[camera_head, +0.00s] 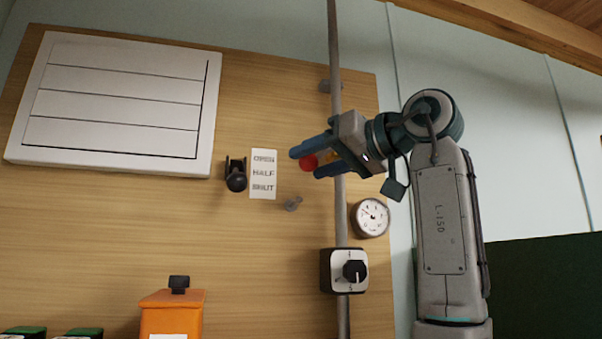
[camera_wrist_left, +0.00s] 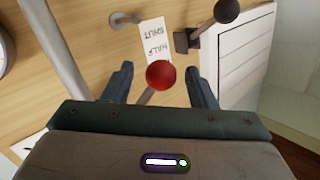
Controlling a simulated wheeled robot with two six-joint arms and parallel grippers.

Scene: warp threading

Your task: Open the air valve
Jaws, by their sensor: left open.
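A red ball knob (camera_head: 308,162) sits at the end of a lever near the grey vertical pipe (camera_head: 341,215). My left gripper (camera_head: 301,162) is open, with its blue fingers on either side of the red knob. In the left wrist view the red knob (camera_wrist_left: 160,75) lies between the two fingertips (camera_wrist_left: 162,78), with gaps visible on both sides. Its rod runs back towards the palm, and the far end is hidden. A white label (camera_head: 263,173) reading OPEN, HALF, SHUT is on the wooden board to the left of the knob. My right gripper is not in view.
A black-ball lever (camera_head: 236,178) is left of the label, and a grey peg (camera_head: 293,203) is below right of it. A gauge (camera_head: 370,217) and a black rotary knob (camera_head: 354,271) are near the pipe. A white slatted panel (camera_head: 120,105) is at upper left.

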